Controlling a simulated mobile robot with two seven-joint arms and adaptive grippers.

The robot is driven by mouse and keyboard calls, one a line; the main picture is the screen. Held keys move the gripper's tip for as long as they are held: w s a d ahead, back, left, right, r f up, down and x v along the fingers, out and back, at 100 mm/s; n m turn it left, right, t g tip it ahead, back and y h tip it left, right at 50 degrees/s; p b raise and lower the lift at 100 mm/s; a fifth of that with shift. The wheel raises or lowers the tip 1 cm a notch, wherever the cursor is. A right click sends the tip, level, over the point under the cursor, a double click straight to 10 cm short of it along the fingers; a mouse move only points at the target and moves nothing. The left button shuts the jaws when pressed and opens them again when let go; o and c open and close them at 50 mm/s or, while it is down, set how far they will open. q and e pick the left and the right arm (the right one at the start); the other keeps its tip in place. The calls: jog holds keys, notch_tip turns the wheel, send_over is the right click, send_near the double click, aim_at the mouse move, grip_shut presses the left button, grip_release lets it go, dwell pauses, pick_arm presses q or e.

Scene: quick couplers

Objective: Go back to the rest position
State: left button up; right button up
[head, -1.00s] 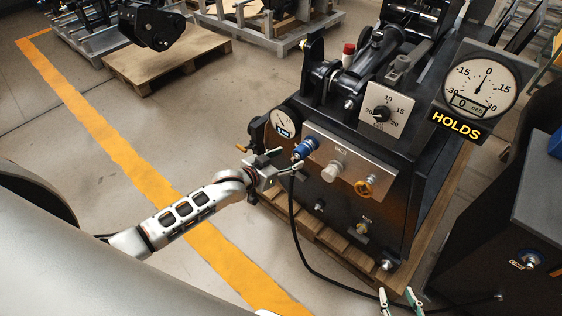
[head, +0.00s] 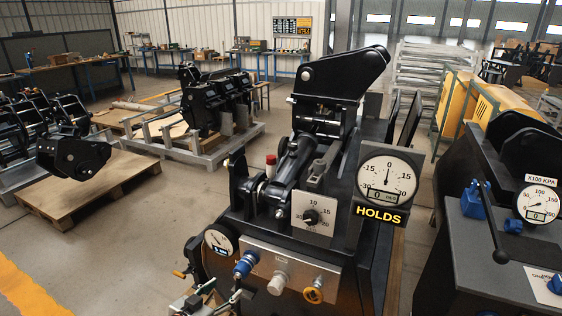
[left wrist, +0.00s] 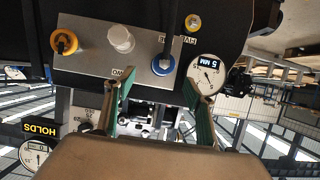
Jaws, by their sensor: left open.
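My left gripper (head: 222,294) shows at the bottom edge of the head view, in front of the black test bench's lower left. Its green-padded fingers are apart and empty in the left wrist view (left wrist: 157,90). The bench panel (head: 322,278) carries a blue coupler (head: 246,264), a pale one (head: 278,283) and an orange-yellow one (head: 314,294). In the wrist view the blue coupler (left wrist: 163,65) lies beyond the gap between the fingertips; contact cannot be told. My right gripper is out of view.
An angle gauge (head: 388,178) reads 0 above a "HOLDS" sign (head: 381,214). A selector plate (head: 312,215) sits on the bench. A dark cabinet (head: 470,255) stands at right. A pallet (head: 90,190) with a black attachment lies left; the floor (head: 110,255) between is clear.

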pick_arm(q)
jog(key=s+f+g+y, duration=0.1)
jog(key=s+f, duration=0.2)
jog(key=s, duration=0.9)
jog(key=s+d+f, duration=0.1)
jog(key=s+f, duration=0.3)
jog(key=s, duration=0.8)
jog(key=shift+s+d+f+g+y, duration=0.15)
jog(key=shift+s+f+g+y, duration=0.15)
jog(key=shift+g+y, duration=0.1)
